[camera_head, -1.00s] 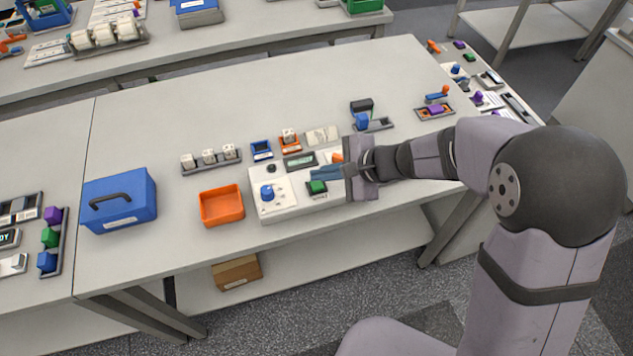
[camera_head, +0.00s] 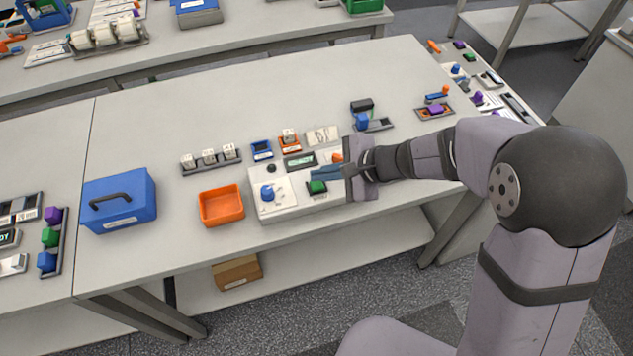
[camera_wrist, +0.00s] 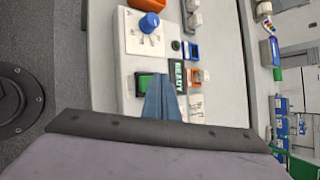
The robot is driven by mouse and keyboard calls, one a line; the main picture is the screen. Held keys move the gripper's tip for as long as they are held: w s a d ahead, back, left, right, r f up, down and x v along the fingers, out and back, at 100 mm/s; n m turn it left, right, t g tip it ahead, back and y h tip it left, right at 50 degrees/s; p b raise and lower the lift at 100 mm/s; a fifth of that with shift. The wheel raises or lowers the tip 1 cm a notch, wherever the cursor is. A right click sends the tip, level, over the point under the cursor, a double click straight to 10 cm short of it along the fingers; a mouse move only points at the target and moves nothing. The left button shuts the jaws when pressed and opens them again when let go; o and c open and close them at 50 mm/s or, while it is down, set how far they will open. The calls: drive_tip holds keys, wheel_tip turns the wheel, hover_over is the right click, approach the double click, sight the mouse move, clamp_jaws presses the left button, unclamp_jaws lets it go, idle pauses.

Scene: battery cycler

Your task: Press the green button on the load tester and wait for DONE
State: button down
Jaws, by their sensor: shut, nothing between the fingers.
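The load tester (camera_head: 286,207) is a white box near the front edge of the bench. Its green button (camera_head: 317,187) sits on the top panel, with a blue knob (camera_head: 267,193) to its left. A small display (camera_head: 300,160) lies behind; in the wrist view the display (camera_wrist: 179,75) reads READY. My gripper (camera_head: 314,174) is shut and empty, its blue fingers just behind and above the green button. In the wrist view the fingertips (camera_wrist: 164,78) are beside the green button (camera_wrist: 143,86), partly overlapping its edge; I cannot tell whether they touch it.
An orange bin (camera_head: 222,205) and a blue case (camera_head: 119,200) stand left of the tester. A row of white cells in a holder (camera_head: 211,158) and a blue-and-black fixture (camera_head: 366,118) stand behind it. The bench's back middle is clear.

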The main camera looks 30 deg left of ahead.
sight(321, 186)
drive_tip(key=shift+f+b, duration=0.95)
drive_tip(key=shift+b, duration=0.25)
idle(0.9)
drive_tip(key=shift+r, duration=0.1)
drive_tip(key=shift+r+p, duration=0.7)
drive_tip(key=shift+r, duration=0.15)
drive_tip(key=shift+r+p, duration=1.95)
drive_tip(key=shift+r, duration=0.6)
